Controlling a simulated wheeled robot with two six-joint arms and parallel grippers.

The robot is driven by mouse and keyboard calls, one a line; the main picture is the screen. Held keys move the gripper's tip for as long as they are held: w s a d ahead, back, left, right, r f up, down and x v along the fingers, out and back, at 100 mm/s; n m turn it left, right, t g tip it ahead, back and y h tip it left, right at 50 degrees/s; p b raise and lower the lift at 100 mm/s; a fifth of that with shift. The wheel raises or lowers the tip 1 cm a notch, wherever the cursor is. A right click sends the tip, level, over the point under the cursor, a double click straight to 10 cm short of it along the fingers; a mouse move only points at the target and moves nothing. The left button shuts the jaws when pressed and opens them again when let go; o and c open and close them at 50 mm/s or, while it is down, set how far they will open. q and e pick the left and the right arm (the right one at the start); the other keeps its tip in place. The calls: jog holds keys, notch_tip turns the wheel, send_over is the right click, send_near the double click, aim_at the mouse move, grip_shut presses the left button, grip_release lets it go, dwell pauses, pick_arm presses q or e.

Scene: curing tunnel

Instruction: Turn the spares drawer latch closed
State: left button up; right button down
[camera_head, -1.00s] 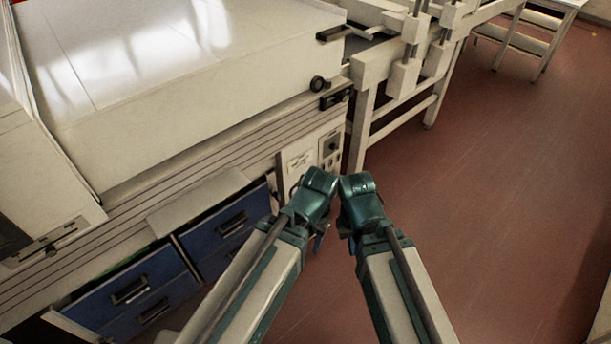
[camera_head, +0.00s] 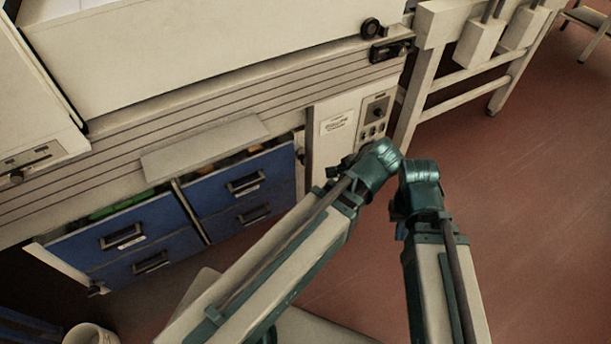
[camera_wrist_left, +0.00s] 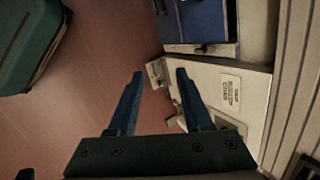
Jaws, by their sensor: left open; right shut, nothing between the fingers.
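Blue drawers sit under the machine, a left pair (camera_head: 120,238) and a right pair (camera_head: 243,182), with dark handles. A small dark fitting (camera_head: 97,290), possibly a latch, is at the lower left corner of the left pair; I cannot tell which drawer is the spares drawer. My left gripper (camera_head: 338,184) is in front of the white control panel, right of the drawers. In the left wrist view its blue fingers (camera_wrist_left: 158,80) are apart and empty. My right gripper (camera_head: 398,213) is shut and empty beside it, over the floor.
The white labelled control panel (camera_head: 338,125) has knobs and also shows in the left wrist view (camera_wrist_left: 245,95). A pale flap (camera_head: 205,147) juts above the drawers. A white bucket (camera_head: 90,335) stands at lower left. Red floor (camera_head: 530,220) is clear at right.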

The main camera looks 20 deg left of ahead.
pick_arm(q)
jog(key=w+a+f+m+t+y+b, duration=0.2)
jog(key=f+b, duration=0.5)
jog(key=b, duration=0.6)
jog(key=w+a+f+m+t+y+b, duration=0.3)
jog(key=w+f+m+b, duration=0.3)
jog(key=b, duration=0.7)
jog(key=w+a+f+m+t+y+b, duration=0.2)
jog(key=f+m+b, duration=0.6)
jog(key=b, duration=0.5)
jog(key=w+f+t+y, duration=0.1)
jog(key=w+f+y, duration=0.1)
jog(key=w, duration=0.1)
jog(key=shift+a, duration=0.25)
pick_arm(e)
notch_tip(320, 180, down, 42)
jog(key=shift+f, duration=0.15)
pick_arm(q)
jog(key=shift+w+a, duration=0.1)
pick_arm(e)
jog(key=shift+w+a, duration=0.1)
